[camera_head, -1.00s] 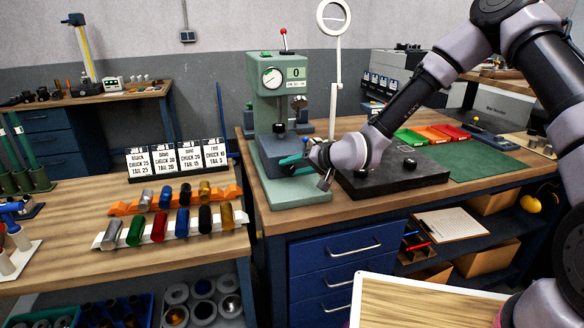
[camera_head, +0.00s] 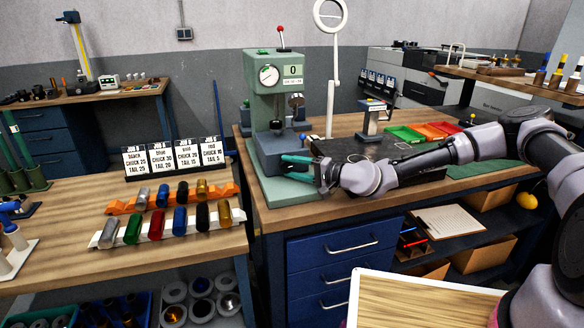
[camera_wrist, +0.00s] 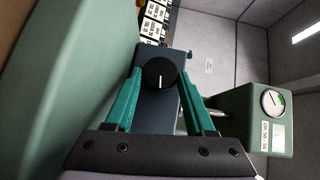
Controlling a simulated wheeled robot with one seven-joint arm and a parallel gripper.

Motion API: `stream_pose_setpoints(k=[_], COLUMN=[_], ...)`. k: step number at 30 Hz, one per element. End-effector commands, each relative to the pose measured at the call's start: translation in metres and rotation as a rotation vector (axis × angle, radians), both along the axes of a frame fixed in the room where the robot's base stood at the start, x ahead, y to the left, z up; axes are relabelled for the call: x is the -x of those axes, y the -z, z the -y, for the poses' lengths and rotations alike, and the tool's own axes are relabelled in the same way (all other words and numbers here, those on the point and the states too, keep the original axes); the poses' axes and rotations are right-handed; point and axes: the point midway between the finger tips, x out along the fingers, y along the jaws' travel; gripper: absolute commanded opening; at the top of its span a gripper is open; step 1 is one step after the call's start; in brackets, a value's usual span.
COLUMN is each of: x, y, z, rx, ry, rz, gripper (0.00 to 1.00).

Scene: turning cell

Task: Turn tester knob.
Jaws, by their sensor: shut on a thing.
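The tester (camera_head: 274,105) is a green press-like machine with a round dial, a display reading 0 and a red-balled lever. It stands at the left end of the right bench and also shows in the wrist view (camera_wrist: 245,118). The tester knob (camera_wrist: 159,70) is round and black with a white line that points down in the wrist view. It sits on the dark blue block (camera_head: 272,148) at the tester's foot. My gripper (camera_head: 290,160) is at that block, its teal fingers (camera_wrist: 124,100) on both sides of the knob, shut on it. My fingers hide the knob in the head view.
A black plate (camera_head: 365,150) with a small stand (camera_head: 373,118) lies right of the tester, under my forearm. A magnifier on a white post (camera_head: 331,90) stands behind. Coloured trays (camera_head: 405,134) lie farther right. The left bench holds coloured cylinders on racks and sign cards (camera_head: 174,158).

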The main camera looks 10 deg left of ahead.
Motion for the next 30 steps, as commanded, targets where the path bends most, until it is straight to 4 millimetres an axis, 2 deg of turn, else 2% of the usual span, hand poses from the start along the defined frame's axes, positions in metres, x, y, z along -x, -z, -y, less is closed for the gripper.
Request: stream_pose_setpoints(k=[15, 16, 17, 18, 30], x=[0.0017, 0.0017, 0.0017, 0.0016, 0.001], y=[-0.0001, -0.0001, 0.0, 0.0, -0.0001], z=[-0.001, -0.001, -0.0009, -0.0009, -0.0006], rx=[-0.013, -0.013, -0.013, -0.013, 0.005], ry=[-0.004, -0.004, -0.004, -0.004, -0.003], rz=[-0.009, -0.009, -0.009, -0.009, 0.003], gripper=[0.0, 0.66, 0.77, 0.82, 0.82])
